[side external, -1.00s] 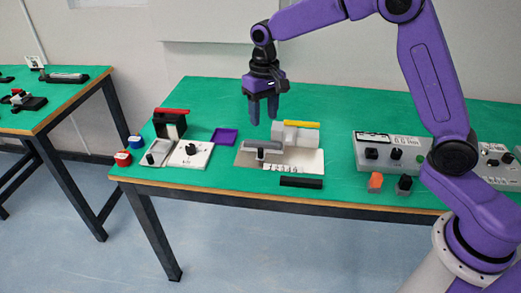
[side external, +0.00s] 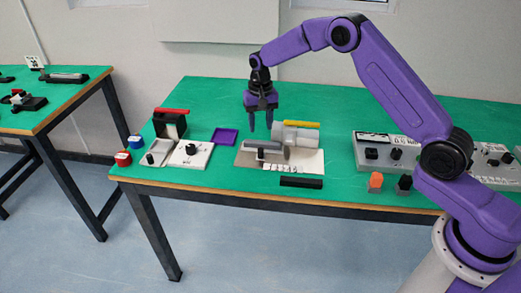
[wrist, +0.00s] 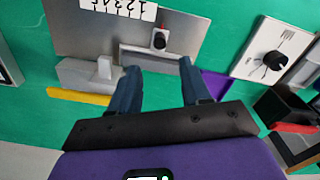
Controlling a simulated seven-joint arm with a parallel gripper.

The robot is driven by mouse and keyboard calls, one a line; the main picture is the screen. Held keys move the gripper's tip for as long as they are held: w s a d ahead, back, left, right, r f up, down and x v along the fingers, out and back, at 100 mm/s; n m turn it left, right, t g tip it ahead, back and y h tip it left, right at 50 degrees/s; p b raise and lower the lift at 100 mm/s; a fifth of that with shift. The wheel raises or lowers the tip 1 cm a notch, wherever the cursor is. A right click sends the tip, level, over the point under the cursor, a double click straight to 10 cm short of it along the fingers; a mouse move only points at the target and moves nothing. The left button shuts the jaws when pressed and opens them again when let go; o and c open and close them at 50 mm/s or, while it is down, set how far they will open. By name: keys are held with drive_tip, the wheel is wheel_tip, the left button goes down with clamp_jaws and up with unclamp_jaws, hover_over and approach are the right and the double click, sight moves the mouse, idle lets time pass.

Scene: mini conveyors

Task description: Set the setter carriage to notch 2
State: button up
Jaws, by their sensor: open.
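The setter is a flat metal plate (side external: 310,163) with a grey block (side external: 297,135) and a light grey bar on it. A white strip numbered 1 to 5 (side external: 283,168) runs along the plate's front edge; in the wrist view the strip (wrist: 118,8) is upside down. The carriage's black knob (wrist: 159,40), with a small red mark beside it, sits near the strip's low-number end. Its exact notch is too small to tell. My gripper (side external: 260,127) is open and empty, pointing down above the setter. In the wrist view its fingers (wrist: 157,80) are apart, short of the knob.
A purple tray (side external: 225,136) and a white dial panel (side external: 190,156) lie left of the setter. A yellow bar (side external: 301,124) is behind it and a black bar (side external: 301,182) in front. A grey control box (side external: 372,165) stands to the right.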

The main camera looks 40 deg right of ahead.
sight(261, 149)
wheel_tip(261, 149, down, 11)
idle(0.4)
drive_tip(key=shift+d, duration=0.1)
clamp_jaws()
